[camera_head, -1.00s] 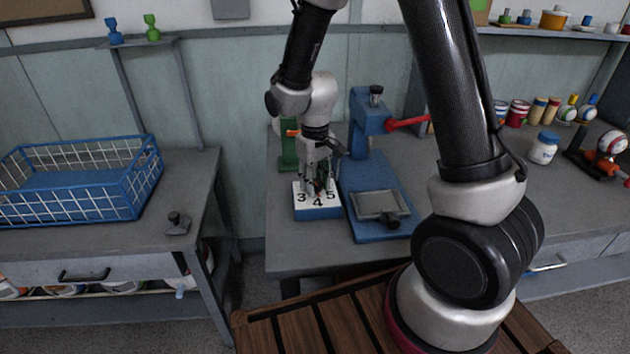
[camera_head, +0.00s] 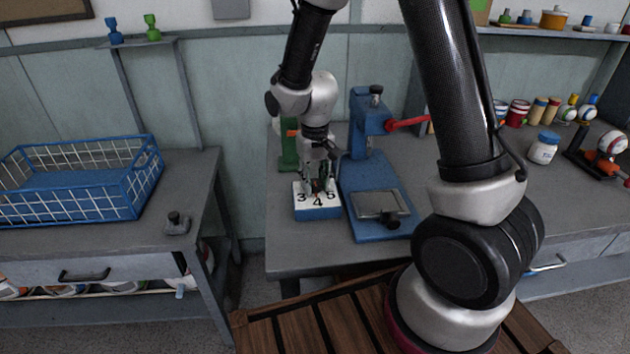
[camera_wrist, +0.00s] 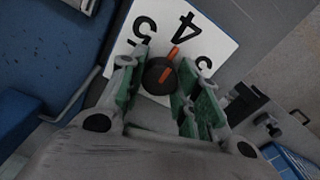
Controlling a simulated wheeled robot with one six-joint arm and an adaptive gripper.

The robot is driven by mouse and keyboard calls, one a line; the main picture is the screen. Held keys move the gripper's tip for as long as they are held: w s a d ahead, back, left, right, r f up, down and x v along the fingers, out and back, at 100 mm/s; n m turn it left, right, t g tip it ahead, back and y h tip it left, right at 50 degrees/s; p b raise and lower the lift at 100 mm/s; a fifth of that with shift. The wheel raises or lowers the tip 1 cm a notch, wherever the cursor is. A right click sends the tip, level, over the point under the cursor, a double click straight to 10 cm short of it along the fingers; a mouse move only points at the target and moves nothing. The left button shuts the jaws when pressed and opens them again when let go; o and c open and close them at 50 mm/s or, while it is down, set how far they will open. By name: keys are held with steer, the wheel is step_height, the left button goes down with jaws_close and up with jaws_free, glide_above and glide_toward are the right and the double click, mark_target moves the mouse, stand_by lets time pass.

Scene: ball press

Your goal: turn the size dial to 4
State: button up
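The size dial is a dark round knob (camera_wrist: 158,76) with an orange pointer, on a white number plate (camera_wrist: 219,46) showing 3, 4 and 5. In the wrist view the orange pointer (camera_wrist: 173,53) points at about the 4. The plate also shows in the head view (camera_head: 304,208), on top of a blue block. My gripper (camera_wrist: 160,78) is down over the dial, with its green-padded fingers on both sides of the knob, seemingly touching it.
The blue press (camera_head: 362,165) with a red lever (camera_head: 408,122) and a grey tray plate (camera_head: 380,204) stands just right of the dial. A green post (camera_head: 289,155) stands behind it. A blue wire basket (camera_head: 125,190) is on the left bench.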

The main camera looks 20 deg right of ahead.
mark_target(315, 182)
steer(key=o, duration=0.4)
steer(key=shift+o, duration=0.2)
step_height(315, 182, up, 12)
stand_by(0.5)
steer(key=s+d+r+t, duration=0.2)
steer(key=s+d+r, duration=0.4)
steer(key=s, duration=0.4)
steer(key=s+d+r+t, duration=0.2)
steer(key=s+d+r, duration=0.5)
steer(key=s, duration=0.4)
steer(key=shift+d+m, duration=0.4)
steer(key=shift+d, duration=0.5)
